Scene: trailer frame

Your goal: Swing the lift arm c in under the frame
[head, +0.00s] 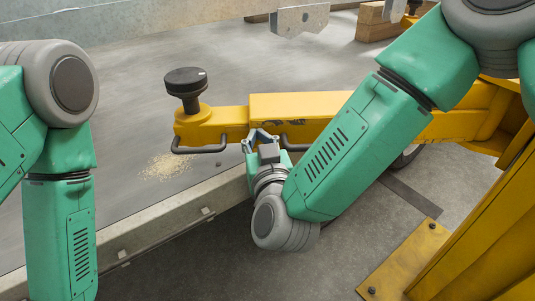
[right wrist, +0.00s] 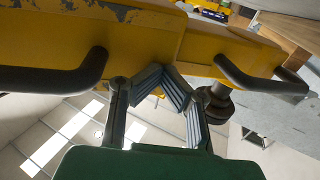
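The yellow lift arm (head: 290,105) reaches left from the yellow post over the grey floor. Its free end carries a round black pad (head: 186,82) on a short stem. Two dark bar handles sit along its near side: a left handle (head: 200,149) and a right handle (head: 297,146). My right gripper (head: 262,135) is at that side, between the handles. In the right wrist view, the gripper (right wrist: 162,69) has its fingertips tilted together just below the yellow beam, with neither handle between them. I cannot tell whether it touches the beam. My left gripper is out of view.
A pale metal rail (head: 165,220) runs diagonally below the arm. The yellow post (head: 480,225) with its bolted base plate (head: 405,262) stands at the right. A galvanised beam (head: 150,20) crosses the top, with wooden blocks (head: 375,22) behind. Sawdust-like grains (head: 165,167) lie left of centre.

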